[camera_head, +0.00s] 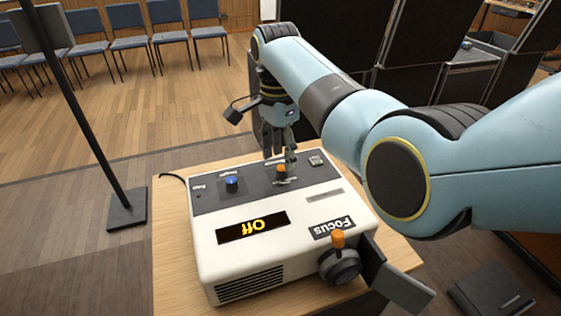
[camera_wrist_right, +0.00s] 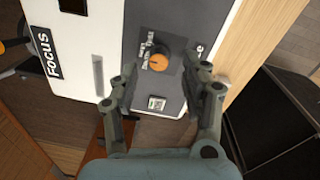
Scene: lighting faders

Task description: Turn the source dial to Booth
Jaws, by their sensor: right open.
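A white console (camera_head: 245,265) with a dark grey control strip stands on a wooden table. An orange dial (camera_head: 281,171) sits on the strip; it also shows in the right wrist view (camera_wrist_right: 159,61), with small printed labels beside it that I cannot read fully. Which dial is named source is not readable. A blue dial (camera_head: 231,183) sits further left on the strip. The display (camera_head: 252,227) reads "Off", upside down. My right gripper (camera_head: 280,156) is open over the orange dial, a finger on either side in the right wrist view (camera_wrist_right: 167,77). Contact is unclear. My left gripper is not seen.
A focus knob (camera_head: 340,264) with an orange tip and a dark flap (camera_head: 396,283) project at the console's front right. A small square button (camera_head: 317,160) is right of the orange dial. A black stand (camera_head: 126,209) is left of the table (camera_head: 171,272).

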